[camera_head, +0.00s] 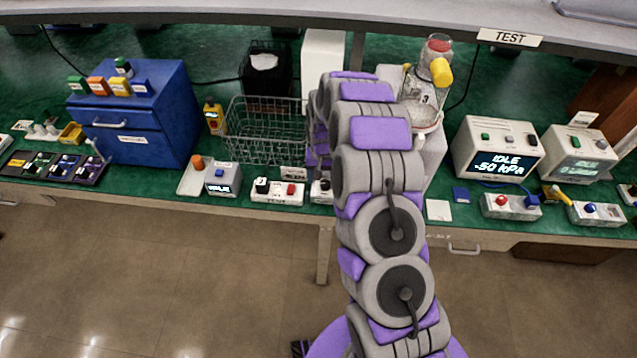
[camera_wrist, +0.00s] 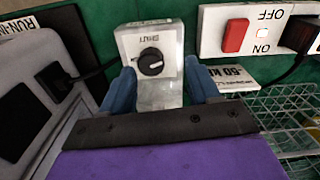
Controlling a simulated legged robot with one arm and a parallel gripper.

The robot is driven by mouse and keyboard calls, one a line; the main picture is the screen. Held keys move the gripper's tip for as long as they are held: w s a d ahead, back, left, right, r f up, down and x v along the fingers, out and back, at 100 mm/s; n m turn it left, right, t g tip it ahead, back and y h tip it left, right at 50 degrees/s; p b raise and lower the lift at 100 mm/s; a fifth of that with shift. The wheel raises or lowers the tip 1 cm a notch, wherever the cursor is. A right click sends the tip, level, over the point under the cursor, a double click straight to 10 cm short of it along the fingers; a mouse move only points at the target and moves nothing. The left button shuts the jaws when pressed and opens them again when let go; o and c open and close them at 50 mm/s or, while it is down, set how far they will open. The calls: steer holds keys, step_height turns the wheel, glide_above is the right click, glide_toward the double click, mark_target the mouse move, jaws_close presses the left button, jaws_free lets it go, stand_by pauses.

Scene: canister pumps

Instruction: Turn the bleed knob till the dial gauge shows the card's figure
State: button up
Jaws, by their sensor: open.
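The black round bleed knob (camera_wrist: 151,62) sits on a white box marked SHUT in the wrist view. A white card (camera_wrist: 232,73) reading about "-50 k" lies right of the box, partly covered. In the head view my arm hides the gripper and the knob. I cannot make out a dial gauge in either view.
A red switch (camera_wrist: 235,36) with ON and OFF marks and a black plug stands right of the knob. A wire basket (camera_head: 265,130) is on the bench. A pump unit (camera_head: 497,150) reads IDLE, -50 kPa. A jar (camera_head: 424,95) stands behind my arm.

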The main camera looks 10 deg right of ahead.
mark_target(325, 183)
steer(key=d+f, duration=0.2)
steer(key=d, duration=0.1)
steer(key=shift+d, duration=0.1)
steer(key=shift+s+d+f, duration=0.1)
steer(key=shift+s+f, duration=0.05)
steer(key=shift+f, duration=0.2)
steer(key=shift+a+f, duration=0.25)
steer(key=shift+a, duration=0.05)
steer(key=a, duration=0.3)
steer(key=shift+d, duration=1.25)
steer(key=c, duration=0.5)
steer(key=shift+c, duration=0.7)
steer(key=shift+a, duration=0.7)
steer(key=c, duration=0.4)
steer(key=shift+d+r, duration=0.1)
steer(key=shift+d, duration=0.15)
steer(key=shift+p, duration=0.4)
steer(key=shift+m, duration=0.3)
steer(key=shift+a, duration=0.1)
